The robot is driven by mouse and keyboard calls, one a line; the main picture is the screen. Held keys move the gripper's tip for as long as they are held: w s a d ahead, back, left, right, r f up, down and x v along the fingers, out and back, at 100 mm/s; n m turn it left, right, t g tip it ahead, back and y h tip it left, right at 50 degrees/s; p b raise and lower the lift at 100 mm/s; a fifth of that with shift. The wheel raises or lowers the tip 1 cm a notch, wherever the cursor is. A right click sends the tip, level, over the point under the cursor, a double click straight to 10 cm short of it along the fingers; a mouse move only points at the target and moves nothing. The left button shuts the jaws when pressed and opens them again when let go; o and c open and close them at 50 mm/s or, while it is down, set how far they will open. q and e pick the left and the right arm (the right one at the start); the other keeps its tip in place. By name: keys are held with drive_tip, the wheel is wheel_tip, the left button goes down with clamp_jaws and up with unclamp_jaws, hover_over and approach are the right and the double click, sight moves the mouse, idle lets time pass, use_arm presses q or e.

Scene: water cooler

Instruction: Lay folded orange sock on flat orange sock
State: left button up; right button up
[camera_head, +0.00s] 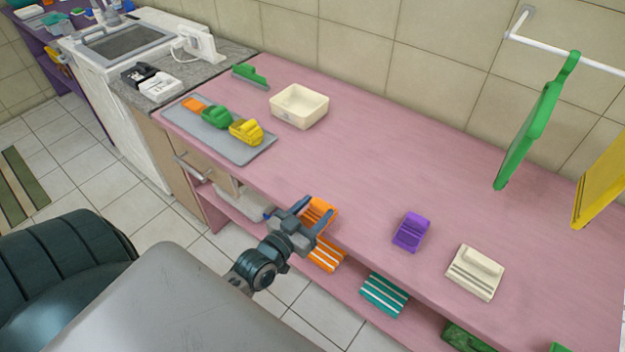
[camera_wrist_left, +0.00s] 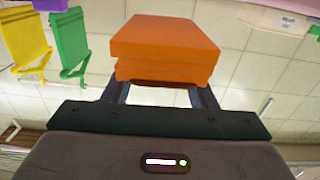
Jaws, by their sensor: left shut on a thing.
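My left gripper (camera_head: 311,214) is shut on the folded orange sock (camera_head: 319,208), near the front edge of the pink counter. In the left wrist view the folded orange sock (camera_wrist_left: 164,46) is a thick two-layer block held between the fingers. A flat orange piece, which looks like the flat orange sock (camera_head: 192,104), lies at the far-left end of the grey tray (camera_head: 237,155). The held sock is well to the right of the tray and apart from it. My right gripper is not in view.
A green folded item (camera_head: 215,117) and a yellow one (camera_head: 246,131) sit on the tray. Behind are a cream bin (camera_head: 300,106) and a green brush (camera_head: 250,75). Purple (camera_head: 411,231) and cream (camera_head: 474,272) items lie right. A striped orange item (camera_head: 326,254) is on the lower shelf.

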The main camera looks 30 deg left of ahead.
use_arm(q)
drive_tip(key=w+a+r+p, duration=0.1)
drive_tip(key=a, duration=1)
drive_tip(key=w+a+r+m+h+p, duration=0.1)
drive_tip(key=a+p, duration=0.1)
drive_tip(key=a, duration=0.9)
drive_tip(key=shift+w+a+h, duration=0.15)
drive_tip(key=shift+w+h, duration=0.1)
drive_tip(key=shift+h, duration=0.05)
